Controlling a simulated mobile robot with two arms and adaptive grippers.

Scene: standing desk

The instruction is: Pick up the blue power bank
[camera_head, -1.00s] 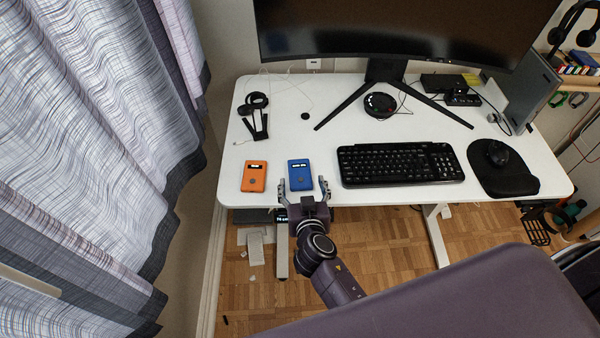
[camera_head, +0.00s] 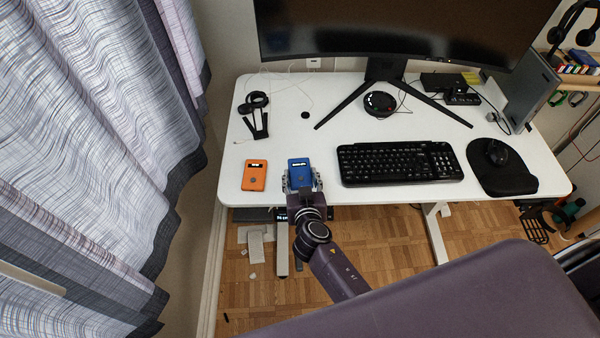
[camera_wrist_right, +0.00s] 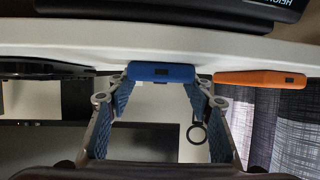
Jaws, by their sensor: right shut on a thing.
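The blue power bank (camera_head: 300,172) lies at the front edge of the white desk in the head view, with a small lit display on it. My right gripper (camera_head: 301,184) is shut on it, with one finger on each side. In the right wrist view the blue power bank (camera_wrist_right: 161,72) shows end-on between the fingertips of my right gripper (camera_wrist_right: 160,90). I cannot tell whether it is lifted off the desk. My left gripper is not in view.
An orange power bank (camera_head: 255,175) lies close to the left on the white desk (camera_head: 225,165). A black keyboard (camera_head: 400,163) lies to the right. A monitor stand (camera_head: 385,72) and a black round device (camera_head: 380,104) are behind. The desk between is clear.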

